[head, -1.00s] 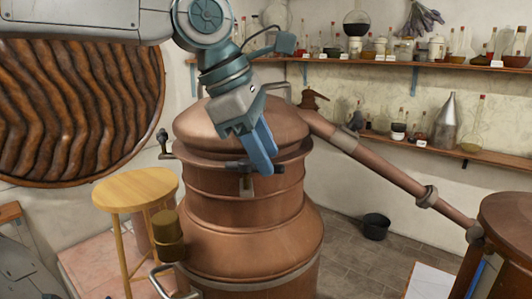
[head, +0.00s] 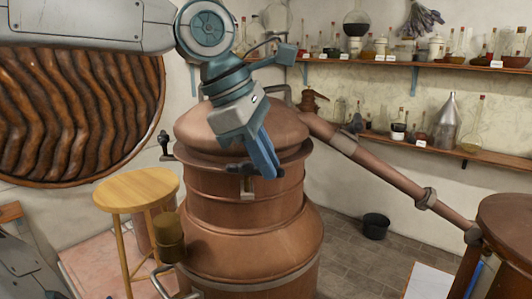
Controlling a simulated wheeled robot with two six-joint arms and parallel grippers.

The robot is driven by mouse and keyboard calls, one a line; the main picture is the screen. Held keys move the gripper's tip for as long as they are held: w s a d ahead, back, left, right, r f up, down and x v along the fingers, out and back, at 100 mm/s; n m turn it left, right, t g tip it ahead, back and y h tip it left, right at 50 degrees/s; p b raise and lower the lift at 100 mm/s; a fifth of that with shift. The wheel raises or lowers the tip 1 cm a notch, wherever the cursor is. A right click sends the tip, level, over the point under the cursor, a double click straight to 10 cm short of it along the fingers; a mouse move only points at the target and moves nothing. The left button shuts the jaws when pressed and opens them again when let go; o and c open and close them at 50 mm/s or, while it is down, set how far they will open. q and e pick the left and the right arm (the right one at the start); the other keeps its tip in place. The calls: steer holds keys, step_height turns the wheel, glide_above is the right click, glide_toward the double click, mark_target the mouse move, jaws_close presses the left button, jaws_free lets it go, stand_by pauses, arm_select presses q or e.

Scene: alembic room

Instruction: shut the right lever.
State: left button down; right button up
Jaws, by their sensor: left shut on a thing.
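A large copper still (head: 245,215) stands in the middle of the head view, with a domed lid (head: 235,125) on it. A dark lever (head: 237,168) sits on the front of its rim, above a small pale latch plate, and lies roughly level. My left gripper (head: 268,160) reaches down from above and is shut on the right end of this lever; the fingers hide that end. Another dark lever (head: 164,143) stands upright at the left side of the rim, apart from my gripper. My right gripper is not in view.
A round wooden stool (head: 137,188) stands left of the still. A copper pipe (head: 385,178) slopes from the lid down to a second copper vessel (head: 508,215) at the right. A black bucket (head: 375,226) is on the floor. Shelves of glassware (head: 440,66) line the back wall.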

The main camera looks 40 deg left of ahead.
arm_select(q)
steer(key=s+m+g, duration=0.1)
steer(key=m, duration=0.3)
steer(key=s+m+g+h+p, duration=0.1)
steer(key=m+g, duration=0.1)
steer(key=m, duration=0.3)
steer(key=s+m+g+h+p, duration=0.1)
steer(key=m+g, duration=0.1)
steer(key=m, duration=0.3)
steer(key=shift+s+a, duration=0.3)
steer(key=shift+a, duration=0.1)
steer(key=shift+m, duration=0.3)
steer(key=c, duration=1.4)
jaws_free()
steer(key=shift+a, duration=0.1)
